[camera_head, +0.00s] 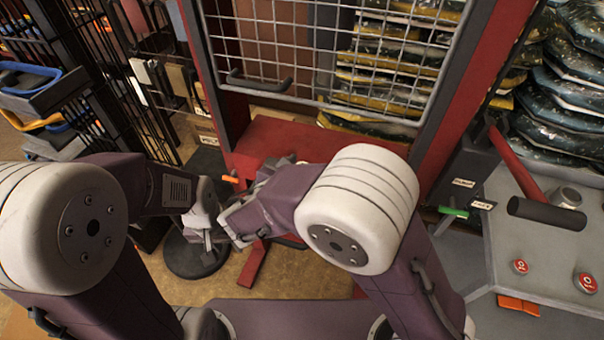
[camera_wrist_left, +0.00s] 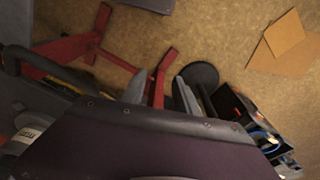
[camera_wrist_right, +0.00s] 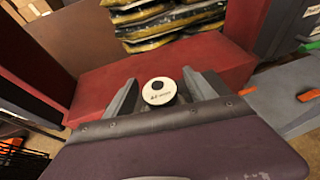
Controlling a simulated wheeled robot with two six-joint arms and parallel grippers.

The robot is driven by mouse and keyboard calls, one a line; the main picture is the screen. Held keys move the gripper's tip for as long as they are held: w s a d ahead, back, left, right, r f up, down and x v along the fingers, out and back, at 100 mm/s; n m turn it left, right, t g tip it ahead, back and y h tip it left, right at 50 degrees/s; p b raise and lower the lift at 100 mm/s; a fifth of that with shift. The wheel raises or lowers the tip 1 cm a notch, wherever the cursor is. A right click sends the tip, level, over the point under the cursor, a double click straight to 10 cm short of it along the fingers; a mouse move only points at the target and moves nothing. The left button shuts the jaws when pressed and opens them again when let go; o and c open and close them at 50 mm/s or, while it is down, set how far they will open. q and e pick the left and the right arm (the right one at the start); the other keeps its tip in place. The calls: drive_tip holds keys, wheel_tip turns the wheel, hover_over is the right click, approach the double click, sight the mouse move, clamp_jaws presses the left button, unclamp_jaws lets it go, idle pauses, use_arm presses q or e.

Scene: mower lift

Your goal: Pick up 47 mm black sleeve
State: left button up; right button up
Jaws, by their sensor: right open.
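A short round piece with a white top face and dark sides (camera_wrist_right: 158,92) stands between the fingers of my right gripper (camera_wrist_right: 160,97) in the right wrist view, over a red surface. Small print on its face looks like a millimetre size, but I cannot read the number surely. The right fingers are open, one on each side, with gaps showing. In the head view my right gripper (camera_head: 272,170) is low over the red surface, and the piece is hidden. My left gripper (camera_wrist_left: 158,92) is open and empty above the floor; it also shows in the head view (camera_head: 212,238).
A red frame with a wire mesh gate (camera_head: 290,40) stands ahead, bags (camera_head: 385,75) behind it. Right, a grey table (camera_head: 545,255) bears red buttons and a black cylinder (camera_head: 545,213) at a red bar. Red legs (camera_wrist_left: 85,45) and a black disc (camera_wrist_left: 200,75) are below my left gripper.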

drive_tip(key=shift+x, duration=0.9)
drive_tip(key=shift+s+a, duration=0.1)
drive_tip(key=c, duration=0.5)
clamp_jaws()
drive_tip(key=shift+r, duration=0.15)
drive_tip(key=shift+r, duration=0.35)
drive_tip(key=r, duration=0.4)
drive_tip(key=shift+s+d+p, duration=0.2)
drive_tip(key=shift+d+p, duration=0.2)
drive_tip(key=s+d+r, duration=0.6)
drive_tip(key=d, duration=0.3)
drive_tip(key=shift+p, duration=0.45)
